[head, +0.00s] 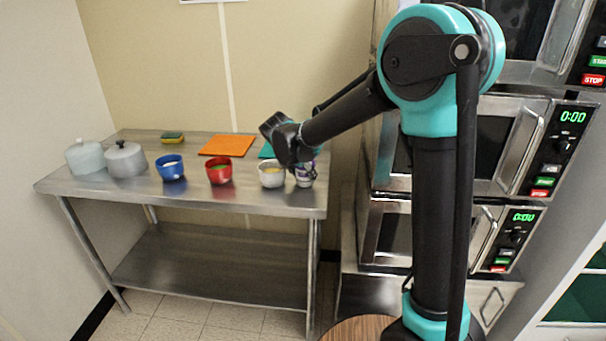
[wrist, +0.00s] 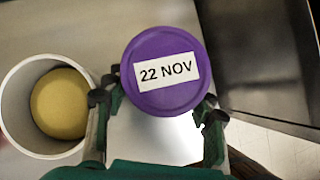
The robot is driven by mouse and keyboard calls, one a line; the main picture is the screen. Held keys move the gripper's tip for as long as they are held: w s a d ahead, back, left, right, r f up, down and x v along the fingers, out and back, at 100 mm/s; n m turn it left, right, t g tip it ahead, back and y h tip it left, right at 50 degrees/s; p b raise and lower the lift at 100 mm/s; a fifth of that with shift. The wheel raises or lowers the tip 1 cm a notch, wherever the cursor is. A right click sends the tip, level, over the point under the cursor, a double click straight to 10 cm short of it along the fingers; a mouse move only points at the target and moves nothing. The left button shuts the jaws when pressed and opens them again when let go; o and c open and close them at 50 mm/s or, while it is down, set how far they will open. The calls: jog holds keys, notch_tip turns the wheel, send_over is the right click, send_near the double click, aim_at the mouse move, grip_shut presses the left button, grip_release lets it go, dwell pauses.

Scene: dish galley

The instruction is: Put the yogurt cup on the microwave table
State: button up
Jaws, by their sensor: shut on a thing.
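The yogurt cup (head: 305,178) is at the right end of a steel table, beside a white bowl. In the wrist view, its purple lid (wrist: 165,72) carries a white label reading "22 NOV". My gripper (head: 292,160) reaches down over it from the right; in the wrist view its fingers (wrist: 155,104) close on both sides of the cup. The lid is upright and level. I cannot tell whether the cup touches the tabletop. The microwaves (head: 495,148) are stacked at the right on a metal base (head: 500,297), partly hidden by my arm.
The steel table (head: 110,184) also holds the white bowl (head: 271,181) with yellow contents, a red bowl (head: 219,176), a blue bowl (head: 172,172), two lidded pots (head: 125,160), a sponge (head: 172,137) and an orange mat (head: 228,145). A round wooden top (head: 350,328) shows below.

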jog(key=shift+f, duration=0.2)
jog(key=o, duration=1)
jog(key=shift+r, duration=0.2)
jog(key=v, duration=1.2)
